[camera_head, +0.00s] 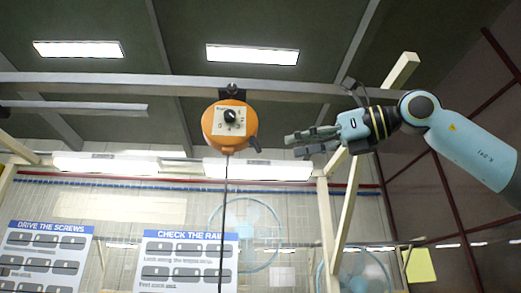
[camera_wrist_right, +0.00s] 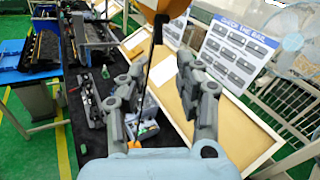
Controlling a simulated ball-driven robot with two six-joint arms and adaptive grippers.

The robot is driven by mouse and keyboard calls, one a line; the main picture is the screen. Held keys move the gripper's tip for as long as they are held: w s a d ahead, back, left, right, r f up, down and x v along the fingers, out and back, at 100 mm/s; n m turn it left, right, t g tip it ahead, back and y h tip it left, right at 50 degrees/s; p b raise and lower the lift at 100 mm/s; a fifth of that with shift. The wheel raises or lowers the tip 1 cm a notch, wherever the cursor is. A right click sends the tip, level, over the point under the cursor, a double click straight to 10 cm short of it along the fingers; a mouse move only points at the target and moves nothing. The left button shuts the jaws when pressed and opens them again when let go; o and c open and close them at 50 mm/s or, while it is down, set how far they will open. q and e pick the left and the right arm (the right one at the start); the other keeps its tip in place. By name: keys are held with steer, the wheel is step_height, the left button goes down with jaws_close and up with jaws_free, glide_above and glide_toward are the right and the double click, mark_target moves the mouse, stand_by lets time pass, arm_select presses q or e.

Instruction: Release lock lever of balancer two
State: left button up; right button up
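One orange balancer (camera_head: 229,126) hangs under the overhead beam, with a pale dial plate and black knob on its face and a cable running down from it. Its short dark lever (camera_head: 255,144) sticks out at the lower right. My right gripper (camera_head: 297,145) comes in from the right and points at the lever, a short gap away. Its fingers are apart with nothing held. In the right wrist view the orange housing (camera_wrist_right: 165,7) shows at the top edge, beyond the open fingertips (camera_wrist_right: 160,67); a dark strip hangs below it. My left gripper is not in view.
The metal beam (camera_head: 300,92) crosses above the balancer. A wooden post (camera_head: 328,220) stands below my right arm. Sign boards (camera_head: 186,262) and a fan (camera_head: 245,230) are behind. The wrist view shows a dark workbench (camera_wrist_right: 90,140) with tools far below.

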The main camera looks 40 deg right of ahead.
mark_target(259, 152)
steer(key=p+x, duration=0.8)
steer(key=x, duration=0.1)
steer(key=shift+a+r, duration=0.1)
steer(key=shift+a, duration=0.05)
steer(key=shift+w, duration=0.15)
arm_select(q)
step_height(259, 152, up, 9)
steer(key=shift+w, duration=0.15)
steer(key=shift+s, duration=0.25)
arm_select(e)
jaws_close()
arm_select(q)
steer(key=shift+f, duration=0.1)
